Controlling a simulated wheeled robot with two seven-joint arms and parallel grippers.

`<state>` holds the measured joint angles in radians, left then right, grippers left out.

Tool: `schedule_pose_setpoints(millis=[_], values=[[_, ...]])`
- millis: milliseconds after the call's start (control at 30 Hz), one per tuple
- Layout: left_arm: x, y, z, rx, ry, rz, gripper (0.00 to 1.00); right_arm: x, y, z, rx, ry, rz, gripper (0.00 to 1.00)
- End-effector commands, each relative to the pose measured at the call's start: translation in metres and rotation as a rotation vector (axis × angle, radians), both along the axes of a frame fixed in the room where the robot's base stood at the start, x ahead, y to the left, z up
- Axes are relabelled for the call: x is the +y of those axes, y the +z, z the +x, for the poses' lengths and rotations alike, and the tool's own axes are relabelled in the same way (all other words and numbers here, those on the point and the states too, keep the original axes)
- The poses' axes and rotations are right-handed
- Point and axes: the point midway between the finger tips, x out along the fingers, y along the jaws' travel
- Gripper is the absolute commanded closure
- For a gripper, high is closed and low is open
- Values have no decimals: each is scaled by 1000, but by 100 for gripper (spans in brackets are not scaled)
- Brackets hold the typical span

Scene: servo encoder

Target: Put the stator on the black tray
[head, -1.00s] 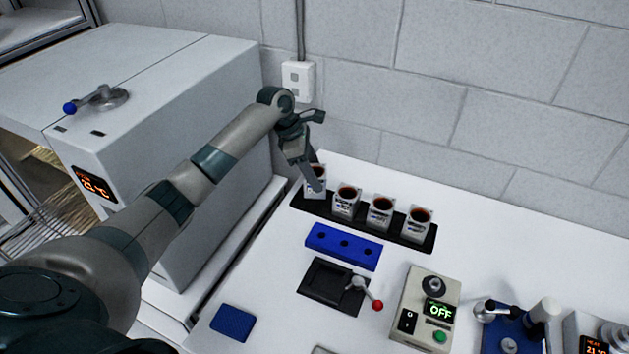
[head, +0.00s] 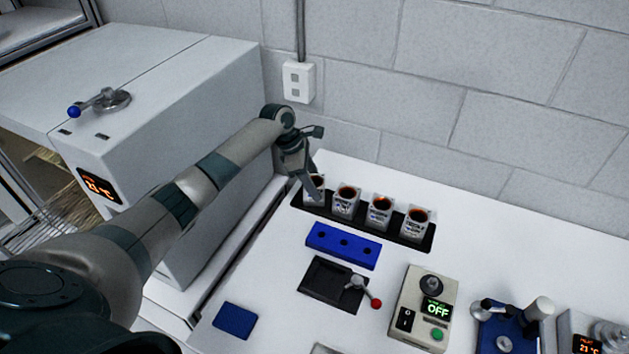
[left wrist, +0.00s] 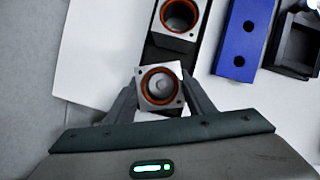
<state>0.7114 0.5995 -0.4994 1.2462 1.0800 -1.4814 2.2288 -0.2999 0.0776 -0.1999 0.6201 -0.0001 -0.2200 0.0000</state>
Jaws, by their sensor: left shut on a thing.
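Several square metal stators with copper-coloured rings stand in a row on the long black tray (head: 402,238). My left gripper (head: 313,186) is at the tray's left end, with its fingers around the leftmost stator (head: 314,197). In the left wrist view the gripper (left wrist: 160,97) is shut on this stator (left wrist: 158,86), one finger on each side. The stator looks upright at the tray's end; I cannot tell whether it touches the tray. The neighbouring stator (left wrist: 180,17) is apart from it. My right gripper is not in view.
A blue block with holes (head: 342,246), a black fixture with a red-knobbed lever (head: 335,283) and a control box reading OFF (head: 424,303) stand in front of the tray. A large white oven (head: 170,120) is at left. The table right of the tray is clear.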

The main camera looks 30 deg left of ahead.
Motion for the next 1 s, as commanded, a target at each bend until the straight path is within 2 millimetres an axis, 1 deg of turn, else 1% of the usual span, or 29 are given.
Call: schedule_pose_setpoints(millis=[367,400,433,467,867,1000], values=[[0,-1,1,-2,0,-1,93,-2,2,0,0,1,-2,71],[0,-3,0,0,0,0,42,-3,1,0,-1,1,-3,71],[0,-3,0,0,0,0,35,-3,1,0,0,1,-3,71],[0,-3,0,0,0,0,33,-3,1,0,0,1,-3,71],[0,0,0,-2,-1,0,33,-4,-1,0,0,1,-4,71],[1,7,-1,0,0,-1,33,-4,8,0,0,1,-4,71]])
